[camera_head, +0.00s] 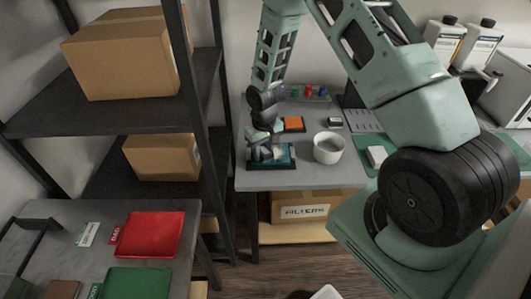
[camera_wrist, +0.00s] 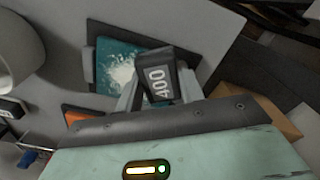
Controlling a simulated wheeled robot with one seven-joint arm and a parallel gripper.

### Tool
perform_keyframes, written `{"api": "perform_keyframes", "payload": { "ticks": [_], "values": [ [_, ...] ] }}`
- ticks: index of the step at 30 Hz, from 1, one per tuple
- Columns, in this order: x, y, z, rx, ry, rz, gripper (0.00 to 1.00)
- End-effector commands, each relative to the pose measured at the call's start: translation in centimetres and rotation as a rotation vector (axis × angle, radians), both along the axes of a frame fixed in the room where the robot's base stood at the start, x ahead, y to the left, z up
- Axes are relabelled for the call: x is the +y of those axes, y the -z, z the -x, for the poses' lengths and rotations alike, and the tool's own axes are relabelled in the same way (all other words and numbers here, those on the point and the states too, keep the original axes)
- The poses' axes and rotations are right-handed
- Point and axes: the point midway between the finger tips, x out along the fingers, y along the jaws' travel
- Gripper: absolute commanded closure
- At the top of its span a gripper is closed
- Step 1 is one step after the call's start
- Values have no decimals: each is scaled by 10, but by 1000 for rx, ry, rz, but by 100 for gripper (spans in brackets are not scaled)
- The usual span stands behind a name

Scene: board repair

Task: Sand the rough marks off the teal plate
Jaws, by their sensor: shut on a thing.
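The teal plate (camera_wrist: 104,62) sits in a dark holder on the grey workbench, with a pale, whitish rough patch on its face in the wrist view. It also shows in the head view (camera_head: 285,161), partly hidden by my gripper (camera_head: 264,152). In the wrist view my gripper (camera_wrist: 158,92) is shut on a dark sanding block (camera_wrist: 160,76) marked "400". The block is over the right part of the plate, beside the pale patch. I cannot tell whether it touches the plate.
A white bowl (camera_head: 328,148) stands right of the plate. An orange pad (camera_head: 293,123) lies behind it, with small coloured items (camera_head: 309,91) farther back. A shelf rack (camera_head: 205,100) with boxes stands at left. A red mat (camera_head: 150,234) lies on the front-left table.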

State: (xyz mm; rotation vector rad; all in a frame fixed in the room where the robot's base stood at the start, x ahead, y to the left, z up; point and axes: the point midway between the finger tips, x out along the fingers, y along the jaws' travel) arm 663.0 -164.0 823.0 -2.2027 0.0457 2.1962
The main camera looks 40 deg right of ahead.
Motion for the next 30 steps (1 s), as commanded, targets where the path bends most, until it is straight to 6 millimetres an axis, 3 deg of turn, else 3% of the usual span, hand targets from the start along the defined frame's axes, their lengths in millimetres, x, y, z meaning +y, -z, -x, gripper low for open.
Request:
{"api": "perform_keyframes", "payload": {
  "ticks": [18, 30],
  "values": [
    [6, -57, -7, 3, -3, 0, 87],
    [7, -59, -8, 4, -3, 0, 87]
  ]
}}
